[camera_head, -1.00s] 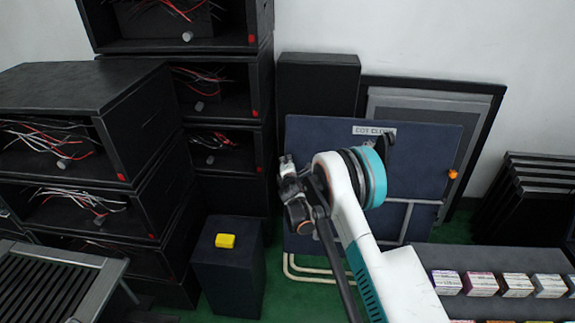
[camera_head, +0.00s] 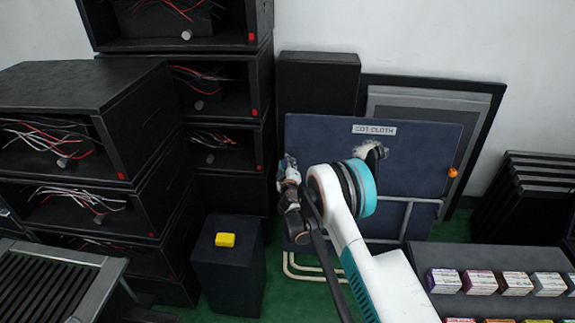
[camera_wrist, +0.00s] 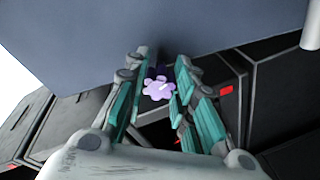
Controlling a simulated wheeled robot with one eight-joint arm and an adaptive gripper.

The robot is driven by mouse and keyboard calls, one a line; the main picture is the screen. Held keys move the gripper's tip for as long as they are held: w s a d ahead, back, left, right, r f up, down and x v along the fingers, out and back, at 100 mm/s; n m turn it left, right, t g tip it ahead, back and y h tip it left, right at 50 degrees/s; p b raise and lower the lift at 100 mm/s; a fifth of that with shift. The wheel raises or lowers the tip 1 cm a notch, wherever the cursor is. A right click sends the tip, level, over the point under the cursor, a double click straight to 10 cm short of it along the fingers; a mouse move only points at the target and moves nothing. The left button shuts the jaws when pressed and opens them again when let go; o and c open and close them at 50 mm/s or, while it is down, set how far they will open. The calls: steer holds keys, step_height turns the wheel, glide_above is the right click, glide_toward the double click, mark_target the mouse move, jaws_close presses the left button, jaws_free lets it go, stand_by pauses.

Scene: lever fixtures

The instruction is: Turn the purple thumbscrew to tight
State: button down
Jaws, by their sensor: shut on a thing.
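The purple thumbscrew (camera_wrist: 157,89) is a pale, lobed knob at the edge of the dark blue panel in the wrist view. A small light mark shows on its face. My gripper (camera_wrist: 162,79) has its teal-padded fingers on either side of the knob and is shut on it. In the head view the thumbscrew cannot be made out. My arm covers part of the dark blue board (camera_head: 425,145) labelled "COT CLOTH", and the wrist end is at the board's left edge. No tight marking is legible.
An orange knob (camera_head: 453,173) is on the board's right edge. Black open boxes with wires (camera_head: 215,150) are stacked at the left. A yellow block (camera_head: 225,240) rests on a dark pedestal (camera_head: 228,275). Small colored boxes (camera_head: 480,282) line a grey shelf at the lower right.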

steer(key=m+h, duration=0.1)
steer(key=m, duration=0.4)
steer(key=shift+a+f+t, duration=0.1)
steer(key=shift+f+t, duration=0.05)
steer(key=shift+t, duration=0.25)
steer(key=shift+m, duration=0.5)
steer(key=c, duration=1.3)
jaws_free()
steer(key=s, duration=1.2)
steer(key=shift+d+r, duration=0.3)
